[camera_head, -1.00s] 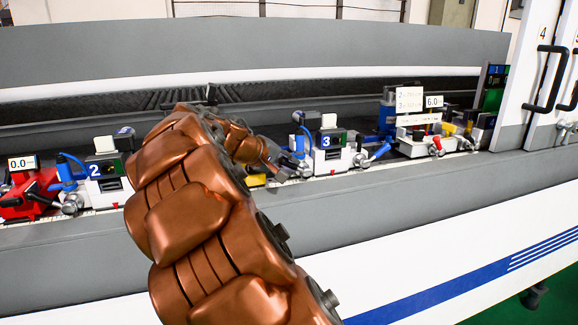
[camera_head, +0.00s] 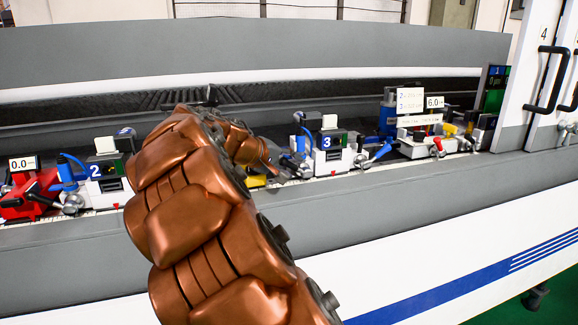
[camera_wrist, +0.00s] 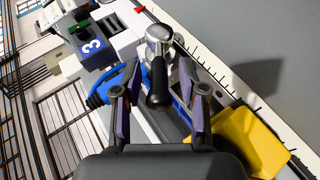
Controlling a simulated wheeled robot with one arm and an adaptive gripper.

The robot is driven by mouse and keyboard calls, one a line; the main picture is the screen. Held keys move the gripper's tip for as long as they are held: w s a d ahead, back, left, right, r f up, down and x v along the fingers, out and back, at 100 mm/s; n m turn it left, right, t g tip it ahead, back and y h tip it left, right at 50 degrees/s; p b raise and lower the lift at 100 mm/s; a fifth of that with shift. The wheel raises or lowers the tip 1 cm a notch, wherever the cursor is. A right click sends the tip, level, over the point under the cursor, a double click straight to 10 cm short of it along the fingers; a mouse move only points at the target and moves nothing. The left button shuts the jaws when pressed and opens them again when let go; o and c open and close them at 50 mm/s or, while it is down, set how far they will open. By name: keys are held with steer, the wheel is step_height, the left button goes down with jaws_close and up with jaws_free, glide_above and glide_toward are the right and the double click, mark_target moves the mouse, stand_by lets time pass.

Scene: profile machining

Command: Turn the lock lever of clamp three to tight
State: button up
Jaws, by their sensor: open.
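Clamp three (camera_head: 330,157) is a white block with a blue "3" label on the machine bed, and its label also shows in the wrist view (camera_wrist: 92,46). In the wrist view its lock lever (camera_wrist: 157,80) has a round silver hub and a black handle pointing toward my gripper. My gripper (camera_wrist: 158,92) is open, with one finger on each side of the black handle; I cannot tell whether either finger touches it. A blue part of the clamp (camera_wrist: 112,88) lies beside and behind the left finger.
A yellow block (camera_wrist: 253,140) sits close to the right finger. Clamp two (camera_head: 98,178) and a red unit (camera_head: 30,195) stand left along the bed. A 6.0 display unit (camera_head: 434,102) stands right. The grey front ledge (camera_head: 420,185) is clear.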

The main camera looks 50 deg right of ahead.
steer(key=v, duration=1.2)
steer(key=shift+d, duration=0.1)
